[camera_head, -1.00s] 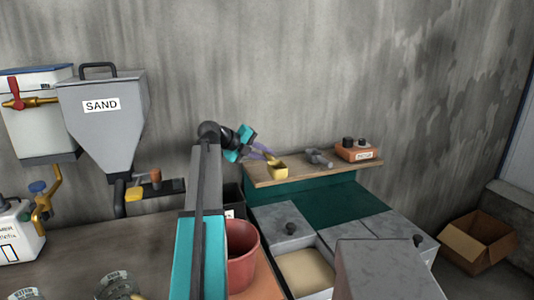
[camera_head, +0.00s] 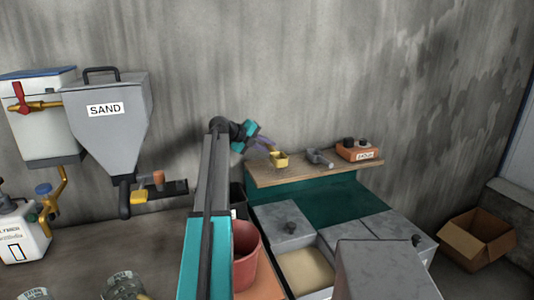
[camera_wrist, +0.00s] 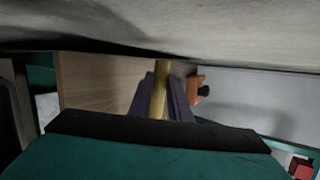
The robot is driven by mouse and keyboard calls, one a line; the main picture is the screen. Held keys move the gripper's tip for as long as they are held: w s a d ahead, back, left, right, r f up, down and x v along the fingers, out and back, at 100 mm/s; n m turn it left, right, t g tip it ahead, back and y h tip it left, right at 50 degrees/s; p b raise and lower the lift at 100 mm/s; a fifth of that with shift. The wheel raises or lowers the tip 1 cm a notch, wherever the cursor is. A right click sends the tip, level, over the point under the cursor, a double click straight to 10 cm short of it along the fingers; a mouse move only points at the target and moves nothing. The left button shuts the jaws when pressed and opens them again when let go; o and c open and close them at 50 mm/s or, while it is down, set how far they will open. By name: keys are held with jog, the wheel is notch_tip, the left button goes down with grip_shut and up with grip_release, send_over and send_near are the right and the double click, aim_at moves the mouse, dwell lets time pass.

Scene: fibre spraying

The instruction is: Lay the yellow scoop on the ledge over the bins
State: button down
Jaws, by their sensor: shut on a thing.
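The yellow scoop (camera_head: 280,160) is at the left part of the wooden ledge (camera_head: 300,173) over the bins. My gripper (camera_head: 264,149) comes in from the left and is shut on the scoop's handle. In the wrist view the yellow handle (camera_wrist: 161,80) stands between the purple fingers (camera_wrist: 163,98). The scoop's bowl is at about the height of the ledge top; I cannot tell whether it touches the wood. The bins (camera_head: 284,222) have grey lids, and one open bin (camera_head: 305,270) holds pale material.
A grey scoop (camera_head: 320,158) lies on the ledge just right of the yellow one. An orange box with black knobs (camera_head: 359,151) stands at the ledge's right end. The wall is close behind. A red bucket (camera_head: 244,258) stands below my arm.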

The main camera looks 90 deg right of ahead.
dwell(0.3)
jog(key=shift+f+p, duration=0.75)
jog(key=shift+f, duration=1)
jog(key=shift+f, duration=0.1)
jog(key=c, duration=1.9)
grip_release()
jog(key=shift+r, duration=0.2)
jog(key=shift+w+a, duration=0.25)
jog(key=shift+w, duration=0.05)
jog(key=b+v, duration=0.3)
jog(key=v, duration=0.8)
jog(key=shift+r, duration=0.2)
